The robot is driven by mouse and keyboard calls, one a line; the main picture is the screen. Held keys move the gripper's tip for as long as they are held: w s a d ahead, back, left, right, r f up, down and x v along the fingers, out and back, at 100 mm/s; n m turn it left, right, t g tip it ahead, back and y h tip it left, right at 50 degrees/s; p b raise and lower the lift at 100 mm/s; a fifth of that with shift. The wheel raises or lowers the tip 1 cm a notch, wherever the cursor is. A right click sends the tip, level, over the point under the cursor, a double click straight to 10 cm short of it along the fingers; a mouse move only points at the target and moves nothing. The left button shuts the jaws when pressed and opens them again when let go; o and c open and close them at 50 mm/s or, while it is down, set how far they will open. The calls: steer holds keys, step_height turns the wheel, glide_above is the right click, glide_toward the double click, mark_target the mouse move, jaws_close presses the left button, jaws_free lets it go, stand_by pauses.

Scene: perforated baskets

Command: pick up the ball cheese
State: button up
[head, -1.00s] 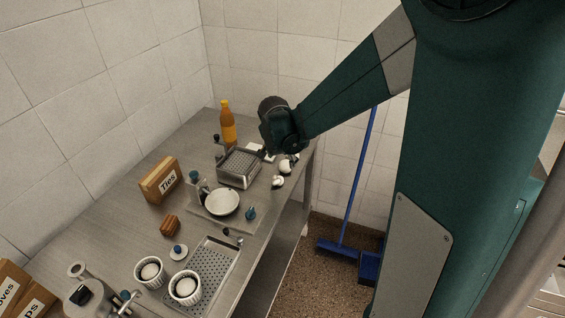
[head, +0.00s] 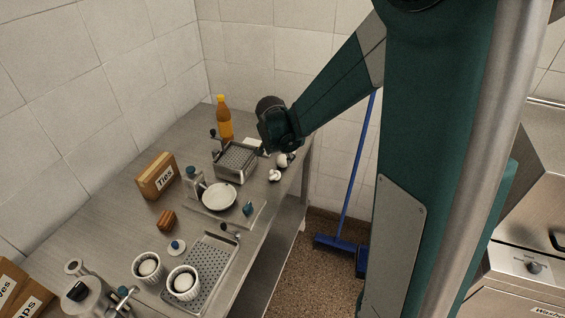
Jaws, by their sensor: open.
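Several pale round balls are in the head view, and I cannot tell for certain which is the ball cheese. One white ball (head: 283,160) lies on the steel counter by the far right edge, close below my wrist. A smaller white lump (head: 274,175) lies just nearer. Two more pale balls sit in white ramekins, the left ball (head: 147,267) and the right ball (head: 183,282). My gripper (head: 263,150) is small and dark at the arm's end, above the counter beside the perforated basket. It is open, with its fingers mostly hidden, and no object shows in it.
The perforated metal basket (head: 234,162) stands left of my gripper, with an orange bottle (head: 224,118) behind. A white bowl (head: 219,196), a Ties box (head: 157,176) and a flat perforated tray (head: 208,262) are nearer. The counter's right edge is close to the white balls.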

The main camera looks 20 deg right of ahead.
mark_target(282, 158)
steer(key=shift+f, duration=0.15)
steer(key=shift+b+x, duration=0.75)
steer(key=shift+x, duration=1.75)
steer(key=c, duration=1)
